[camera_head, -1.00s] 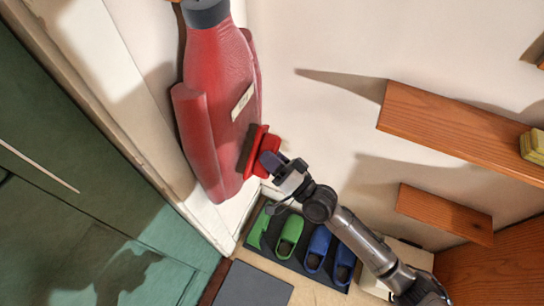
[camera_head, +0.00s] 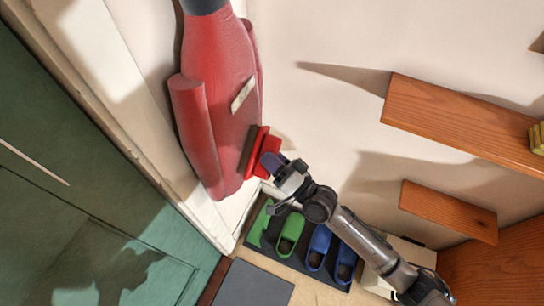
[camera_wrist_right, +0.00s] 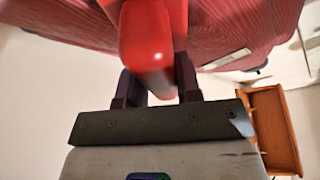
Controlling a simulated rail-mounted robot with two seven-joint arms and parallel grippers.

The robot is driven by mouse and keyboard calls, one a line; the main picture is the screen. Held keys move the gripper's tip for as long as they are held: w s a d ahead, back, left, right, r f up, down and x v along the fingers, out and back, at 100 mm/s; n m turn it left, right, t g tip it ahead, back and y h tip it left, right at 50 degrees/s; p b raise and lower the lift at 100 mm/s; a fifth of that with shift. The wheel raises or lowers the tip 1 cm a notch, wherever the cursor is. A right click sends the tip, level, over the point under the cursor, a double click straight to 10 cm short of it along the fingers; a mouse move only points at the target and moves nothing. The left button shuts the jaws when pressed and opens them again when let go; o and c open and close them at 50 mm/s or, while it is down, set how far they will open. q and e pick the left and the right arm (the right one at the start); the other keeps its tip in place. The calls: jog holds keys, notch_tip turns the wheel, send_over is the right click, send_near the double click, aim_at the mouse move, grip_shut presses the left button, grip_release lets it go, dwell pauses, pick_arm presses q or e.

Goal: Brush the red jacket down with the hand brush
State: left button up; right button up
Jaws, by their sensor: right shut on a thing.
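The red jacket (camera_head: 222,100) hangs on the wall, with a dark grey collar and a pale strip on its front. It also fills the top of the right wrist view (camera_wrist_right: 240,25). My right gripper (camera_head: 274,164) is shut on the red hand brush (camera_head: 262,157). The brush's handle (camera_wrist_right: 147,45) shows between the two dark fingers in the right wrist view. The brush's dark bristle side (camera_head: 248,151) faces the jacket's lower right part and appears to touch it; exact contact is hard to tell. My left gripper is not in view.
Wooden shelves (camera_head: 470,125) (camera_head: 448,211) stick out from the wall at the right. Green shoes (camera_head: 290,232) and blue shoes (camera_head: 319,247) stand on a dark mat below. A green door (camera_head: 70,190) is at the left. The wall between jacket and shelves is clear.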

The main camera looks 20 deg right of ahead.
notch_tip(320, 180, down, 4)
jog(key=b, duration=0.3)
jog(key=shift+r, duration=0.1)
dwell(0.3)
jog(key=shift+s+d, duration=0.95)
jog(key=shift+d, duration=0.2)
jog(key=shift+s+d, duration=0.95)
jog(key=shift+d, duration=0.2)
